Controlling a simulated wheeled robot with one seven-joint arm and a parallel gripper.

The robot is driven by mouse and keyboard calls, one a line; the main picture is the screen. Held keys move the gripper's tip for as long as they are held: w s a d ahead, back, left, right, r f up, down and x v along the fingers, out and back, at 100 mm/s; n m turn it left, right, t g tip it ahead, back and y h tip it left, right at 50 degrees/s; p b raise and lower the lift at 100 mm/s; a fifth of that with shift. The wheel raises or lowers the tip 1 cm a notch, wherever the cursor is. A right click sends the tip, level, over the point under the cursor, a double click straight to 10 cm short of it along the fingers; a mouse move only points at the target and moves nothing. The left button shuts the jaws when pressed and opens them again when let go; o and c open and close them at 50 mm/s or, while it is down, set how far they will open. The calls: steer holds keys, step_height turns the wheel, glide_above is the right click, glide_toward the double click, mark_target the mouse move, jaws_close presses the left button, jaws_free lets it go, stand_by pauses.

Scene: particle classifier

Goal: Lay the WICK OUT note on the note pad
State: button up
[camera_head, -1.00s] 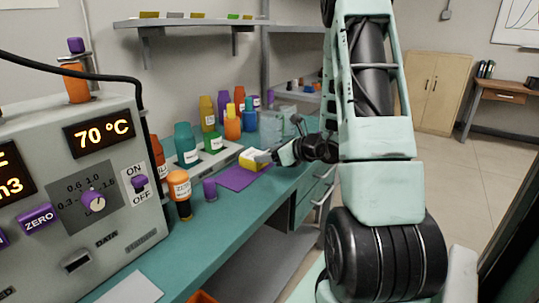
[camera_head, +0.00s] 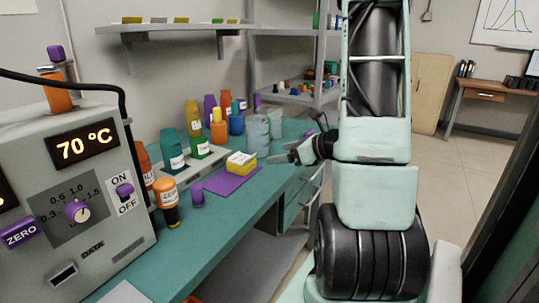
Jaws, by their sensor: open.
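A small yellow block with a white, marked top (camera_head: 241,160) sits on the far right part of a flat purple pad (camera_head: 228,184) on the teal bench. The print is too small to read, so I cannot tell whether it is the WICK OUT note. The purple pad may be the note pad; no lettering shows on it. My gripper (camera_head: 276,157) is just right of the yellow block, apart from it, with its fingers pointing left. It is open, and nothing shows between its fingers.
A small purple cup (camera_head: 197,194) and an orange-capped bottle (camera_head: 167,197) stand left of the pad. Several coloured bottles (camera_head: 195,121) stand behind it, with clear containers (camera_head: 258,132) at the back. The grey machine (camera_head: 75,200) fills the left. The bench front is mostly clear.

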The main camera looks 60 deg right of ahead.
steer(key=shift+v, duration=0.9)
steer(key=w+a+n+g+y, duration=0.1)
steer(key=a+n+g+y, duration=0.35)
steer(key=a+n, duration=0.75)
steer(key=w+a+n+g+y, duration=0.2)
steer(key=a+n+g+y, duration=0.3)
steer(key=a, duration=1.2)
steer(key=s+a+n+g+h, duration=0.2)
steer(key=s+a+n+h, duration=0.3)
steer(key=n, duration=0.8)
steer(key=s+a+n+g+h, duration=0.2)
steer(key=s+a+n+h, duration=0.3)
steer(key=s+a+n, duration=0.3)
steer(key=a+n, duration=0.4)
steer(key=n, duration=0.1)
steer(key=shift+s+f, duration=0.25)
steer(key=shift+f, duration=0.1)
